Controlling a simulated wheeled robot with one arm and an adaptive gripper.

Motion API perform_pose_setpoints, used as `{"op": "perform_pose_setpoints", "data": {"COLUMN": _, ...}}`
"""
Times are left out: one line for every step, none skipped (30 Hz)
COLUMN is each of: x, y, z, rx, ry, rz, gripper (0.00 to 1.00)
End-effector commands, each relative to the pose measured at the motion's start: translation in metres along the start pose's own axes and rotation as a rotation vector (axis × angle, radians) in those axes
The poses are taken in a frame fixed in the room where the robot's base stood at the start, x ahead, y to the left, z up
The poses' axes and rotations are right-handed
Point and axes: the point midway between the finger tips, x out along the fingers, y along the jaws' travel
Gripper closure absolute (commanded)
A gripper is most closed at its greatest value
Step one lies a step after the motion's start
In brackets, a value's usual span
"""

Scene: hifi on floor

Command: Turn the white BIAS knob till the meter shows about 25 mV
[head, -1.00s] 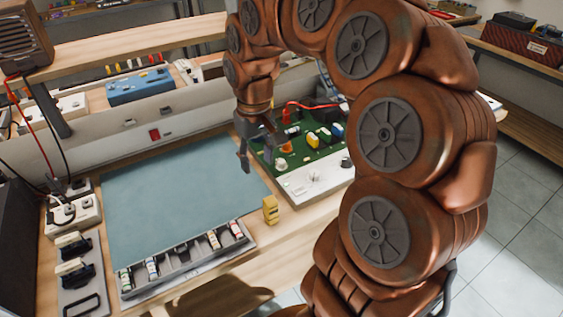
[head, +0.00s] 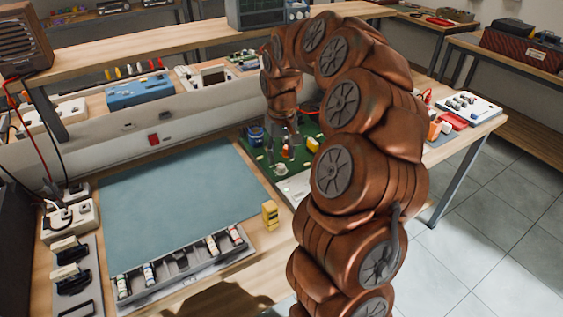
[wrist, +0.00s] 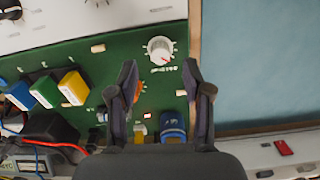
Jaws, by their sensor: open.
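A white knob (wrist: 160,48) with a red pointer mark sits on the green circuit board (wrist: 110,62) in the wrist view; its printed label is too small to read. It also shows in the head view as a small white spot (head: 280,169). My gripper (wrist: 160,76) is open and empty, its two fingers pointing toward the board. The knob appears just beyond the fingertips, between their lines, apart from them. In the head view my gripper (head: 283,150) is over the board, which my arm partly hides. No readable meter display is in view.
Blue and yellow block parts (wrist: 74,87) stand on the board beside the gripper. A white panel (wrist: 75,14) borders the board. A blue-grey mat (head: 180,195) lies left of it, with a parts tray (head: 185,268) and a small yellow block (head: 270,214) in front.

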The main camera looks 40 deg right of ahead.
Motion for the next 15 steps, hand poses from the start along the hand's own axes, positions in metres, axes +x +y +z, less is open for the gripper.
{"op": "perform_pose_setpoints", "data": {"x": 0.008, "y": 0.0, "z": 0.001, "rx": 0.0, "ry": -0.004, "rz": -0.002, "gripper": 0.5}}
{"op": "perform_pose_setpoints", "data": {"x": 0.012, "y": 0.0, "z": 0.001, "rx": 0.001, "ry": -0.005, "rz": -0.002, "gripper": 0.5}}
{"op": "perform_pose_setpoints", "data": {"x": 0.018, "y": 0.0, "z": 0.001, "rx": 0.002, "ry": -0.005, "rz": -0.002, "gripper": 0.5}}
{"op": "perform_pose_setpoints", "data": {"x": 0.022, "y": 0.0, "z": 0.001, "rx": 0.002, "ry": -0.005, "rz": -0.002, "gripper": 0.5}}
{"op": "perform_pose_setpoints", "data": {"x": 0.025, "y": 0.0, "z": 0.001, "rx": 0.002, "ry": -0.003, "rz": -0.001, "gripper": 0.5}}
{"op": "perform_pose_setpoints", "data": {"x": 0.029, "y": 0.0, "z": 0.0, "rx": 0.001, "ry": -0.002, "rz": -0.001, "gripper": 0.5}}
{"op": "perform_pose_setpoints", "data": {"x": 0.032, "y": 0.0, "z": 0.0, "rx": 0.001, "ry": -0.001, "rz": -0.001, "gripper": 0.5}}
{"op": "perform_pose_setpoints", "data": {"x": 0.034, "y": 0.0, "z": 0.001, "rx": 0.0, "ry": -0.002, "rz": -0.002, "gripper": 0.5}}
{"op": "perform_pose_setpoints", "data": {"x": 0.037, "y": 0.0, "z": 0.001, "rx": 0.0, "ry": -0.002, "rz": -0.002, "gripper": 0.5}}
{"op": "perform_pose_setpoints", "data": {"x": 0.038, "y": -0.001, "z": 0.001, "rx": 0.0, "ry": -0.002, "rz": -0.002, "gripper": 0.5}}
{"op": "perform_pose_setpoints", "data": {"x": 0.038, "y": -0.001, "z": 0.001, "rx": 0.0, "ry": -0.001, "rz": -0.002, "gripper": 0.5}}
{"op": "perform_pose_setpoints", "data": {"x": 0.039, "y": -0.001, "z": 0.001, "rx": 0.001, "ry": -0.001, "rz": -0.002, "gripper": 0.5}}
{"op": "perform_pose_setpoints", "data": {"x": 0.039, "y": -0.001, "z": 0.001, "rx": 0.001, "ry": -0.001, "rz": -0.002, "gripper": 0.5}}
{"op": "perform_pose_setpoints", "data": {"x": 0.039, "y": -0.001, "z": 0.001, "rx": 0.001, "ry": 0.0, "rz": -0.002, "gripper": 0.5}}
{"op": "perform_pose_setpoints", "data": {"x": 0.038, "y": 0.0, "z": 0.001, "rx": 0.001, "ry": 0.0, "rz": -0.002, "gripper": 0.5}}
